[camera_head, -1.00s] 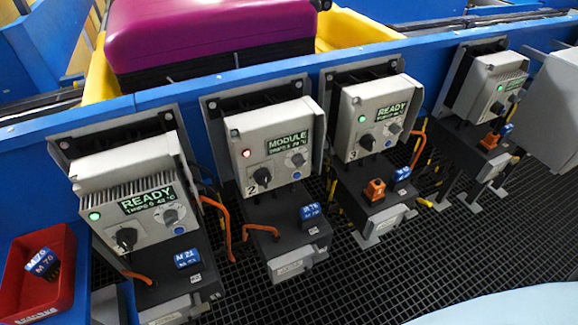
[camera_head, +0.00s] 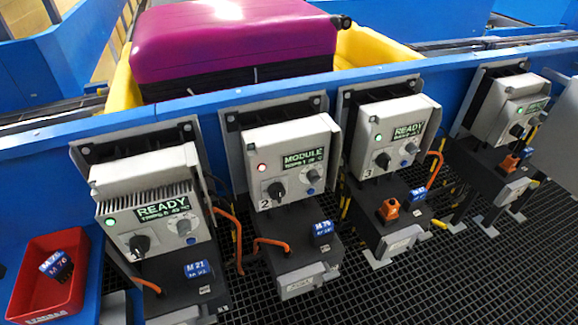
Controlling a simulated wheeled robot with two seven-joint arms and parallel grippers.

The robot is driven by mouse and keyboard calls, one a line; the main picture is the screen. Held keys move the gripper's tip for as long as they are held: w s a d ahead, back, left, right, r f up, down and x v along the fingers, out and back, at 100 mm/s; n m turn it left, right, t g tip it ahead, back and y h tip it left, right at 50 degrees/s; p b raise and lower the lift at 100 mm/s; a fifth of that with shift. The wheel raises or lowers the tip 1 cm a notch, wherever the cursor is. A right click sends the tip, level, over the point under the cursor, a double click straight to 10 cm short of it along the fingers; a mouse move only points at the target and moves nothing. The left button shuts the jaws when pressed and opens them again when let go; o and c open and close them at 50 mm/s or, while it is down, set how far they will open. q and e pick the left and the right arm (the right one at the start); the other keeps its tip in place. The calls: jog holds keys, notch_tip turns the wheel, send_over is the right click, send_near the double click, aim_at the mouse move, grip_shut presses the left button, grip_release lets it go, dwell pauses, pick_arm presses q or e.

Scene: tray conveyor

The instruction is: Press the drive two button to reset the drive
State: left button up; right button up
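Drive two (camera_head: 265,149) is a grey box with a "2" on its front, mounted on the blue conveyor side. Its red lamp (camera_head: 262,168) is lit and its green-lettered display (camera_head: 304,159) reads "MODULE"; the smaller line is too blurred to read. Neither of my grippers is in view.
Drive one (camera_head: 130,183) and drive three (camera_head: 378,120) flank it, both showing "READY"; another drive (camera_head: 507,93) stands far right. A red bin (camera_head: 25,290) with blue modules is at left. A purple suitcase (camera_head: 230,45) lies in a yellow tray (camera_head: 123,88). Dark floor grating (camera_head: 370,290) is open in front.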

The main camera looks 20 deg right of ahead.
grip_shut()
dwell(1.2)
